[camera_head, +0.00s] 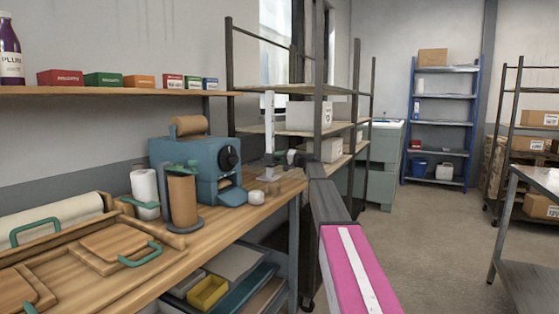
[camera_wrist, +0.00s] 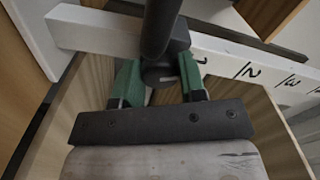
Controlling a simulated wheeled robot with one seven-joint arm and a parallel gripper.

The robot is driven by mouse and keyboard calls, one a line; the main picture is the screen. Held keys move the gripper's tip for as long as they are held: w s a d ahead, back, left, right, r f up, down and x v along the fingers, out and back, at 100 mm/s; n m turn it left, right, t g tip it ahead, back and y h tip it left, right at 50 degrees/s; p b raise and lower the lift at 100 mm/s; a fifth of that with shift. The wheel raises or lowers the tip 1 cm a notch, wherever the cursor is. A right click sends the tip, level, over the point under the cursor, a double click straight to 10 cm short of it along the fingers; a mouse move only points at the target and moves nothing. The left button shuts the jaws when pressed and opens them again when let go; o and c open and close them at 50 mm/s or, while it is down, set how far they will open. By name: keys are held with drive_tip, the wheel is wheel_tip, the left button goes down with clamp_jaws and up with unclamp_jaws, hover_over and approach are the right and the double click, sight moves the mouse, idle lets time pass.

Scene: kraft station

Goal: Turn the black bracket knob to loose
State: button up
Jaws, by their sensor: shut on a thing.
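The black bracket knob (camera_wrist: 160,74) shows in the wrist view between the green fingers of my gripper (camera_wrist: 159,82). The fingers are shut on it, one on each side, and hide part of it. The dark bracket (camera_wrist: 180,36) sits around a white scale bar with black numbers (camera_wrist: 238,60); a black rod (camera_wrist: 160,22) rises in front of it. In the head view the white post (camera_head: 269,125) stands upright at the bench's right end, with my gripper (camera_head: 283,157) beside it. The knob is too small to make out there, and I cannot read its turn position.
A teal machine (camera_head: 195,165) with a black dial stands left of the post, and a small white roll (camera_head: 256,197) sits near the bench edge. A brown roll on a stand (camera_head: 182,200) is farther left. Metal shelving (camera_head: 325,90) stands close behind the post.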

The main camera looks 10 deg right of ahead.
drive_tip(key=n, duration=0.5)
drive_tip(key=shift+n, duration=0.4)
idle(0.4)
drive_tip(key=o, duration=0.9)
drive_tip(key=v, duration=1.1)
drive_tip(key=shift+a, duration=0.1)
